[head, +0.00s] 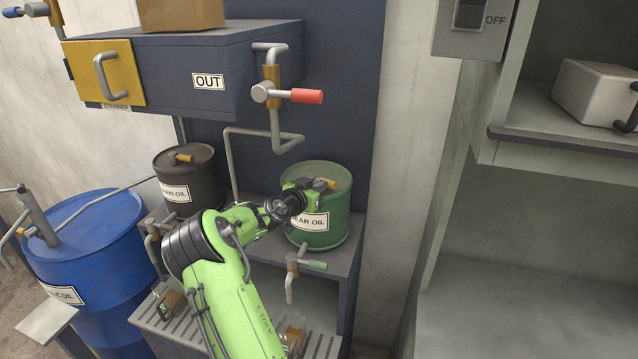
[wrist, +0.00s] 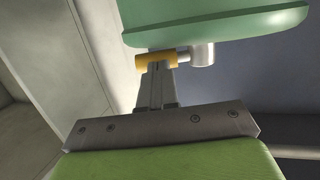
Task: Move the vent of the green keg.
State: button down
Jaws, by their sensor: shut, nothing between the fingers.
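The green keg (head: 338,225), labelled GEAR OIL, stands on the dark shelf, and its lid and rim fill the top of the wrist view (wrist: 215,22). On its lid is the vent, whose brass-coloured part (head: 323,184) shows just right of my gripper. In the wrist view the vent is a brass piece (wrist: 146,61) joined sideways to a short silver post (wrist: 202,55). My gripper (head: 306,184) reaches over the near side of the lid. Its fingers (wrist: 156,70) are together, with tips at the brass piece. I cannot tell whether they touch it.
A dark keg (head: 185,180) stands left of the green keg, and a blue drum (head: 90,255) farther left. A bent pipe and red-handled valve (head: 290,95) hang above. A green-handled tap (head: 300,264) is below the keg. A grey cabinet (head: 540,230) stands right.

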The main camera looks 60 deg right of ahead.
dwell(0.3)
jog(key=shift+s+d+f+b, duration=0.15)
jog(key=shift+d+b, duration=0.05)
jog(key=shift+b, duration=0.25)
jog(key=shift+s+d+f+n+t+b, duration=0.15)
jog(key=shift+n+t+b, duration=0.2)
jog(key=shift+t+b, duration=0.25)
jog(key=shift+s+d+f+n+t+b, duration=0.15)
jog(key=shift+n+t+b, duration=0.2)
jog(key=shift+t+b, duration=0.25)
jog(key=shift+s+d+r+b, duration=0.2)
jog(key=shift+r+b, duration=0.05)
jog(key=shift+b, duration=0.35)
jog(key=shift+r, duration=0.2)
jog(key=shift+w, duration=0.1)
